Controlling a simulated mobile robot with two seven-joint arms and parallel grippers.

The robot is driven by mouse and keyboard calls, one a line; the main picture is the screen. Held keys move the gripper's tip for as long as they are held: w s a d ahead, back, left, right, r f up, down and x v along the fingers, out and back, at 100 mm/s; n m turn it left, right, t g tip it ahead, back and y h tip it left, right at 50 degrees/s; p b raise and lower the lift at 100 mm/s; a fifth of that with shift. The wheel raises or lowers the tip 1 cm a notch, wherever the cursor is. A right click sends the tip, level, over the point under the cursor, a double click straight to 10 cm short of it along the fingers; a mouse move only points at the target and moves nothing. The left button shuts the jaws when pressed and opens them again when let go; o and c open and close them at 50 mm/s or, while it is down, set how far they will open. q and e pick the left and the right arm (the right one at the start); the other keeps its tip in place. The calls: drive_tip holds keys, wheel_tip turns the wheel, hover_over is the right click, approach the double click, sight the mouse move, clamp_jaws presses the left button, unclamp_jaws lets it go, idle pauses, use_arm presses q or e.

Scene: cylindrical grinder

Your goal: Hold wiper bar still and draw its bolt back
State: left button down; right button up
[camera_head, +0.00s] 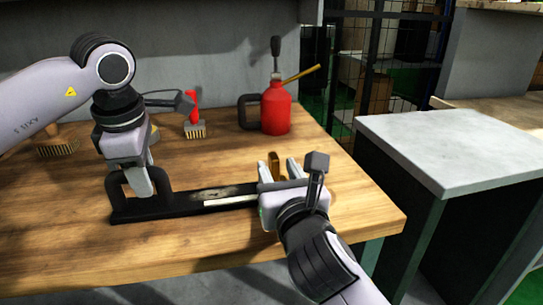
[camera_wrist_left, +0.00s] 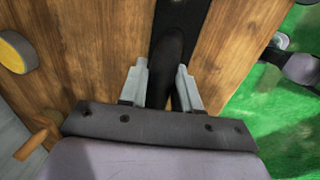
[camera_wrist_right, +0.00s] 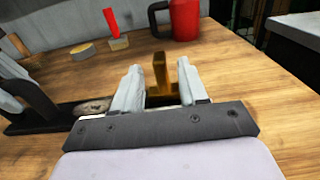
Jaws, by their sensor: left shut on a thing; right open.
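The black wiper bar (camera_head: 185,204) lies along the wooden table, with a looped handle at its left end. My left gripper (camera_head: 148,190) is shut on this handle; in the left wrist view the fingers stand on either side of the dark handle (camera_wrist_left: 175,55). A brass-coloured bolt (camera_head: 274,166) stands up at the bar's right end. It also shows in the right wrist view (camera_wrist_right: 160,75), between the fingertips. My right gripper (camera_wrist_right: 158,75) is open, with one finger on each side of the bolt and no clear contact. The bar's right end is partly hidden by my right gripper.
A red oil can (camera_head: 276,110) with a black handle stands behind the bar. A red-handled brush (camera_head: 194,118) and another brush (camera_head: 58,148) lie towards the back. A grey-topped bench (camera_head: 455,145) stands to the right beyond the table edge. The table's front strip is clear.

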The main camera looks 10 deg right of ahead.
sight(271, 157)
drive_tip(key=shift+w, duration=2.85)
clamp_jaws()
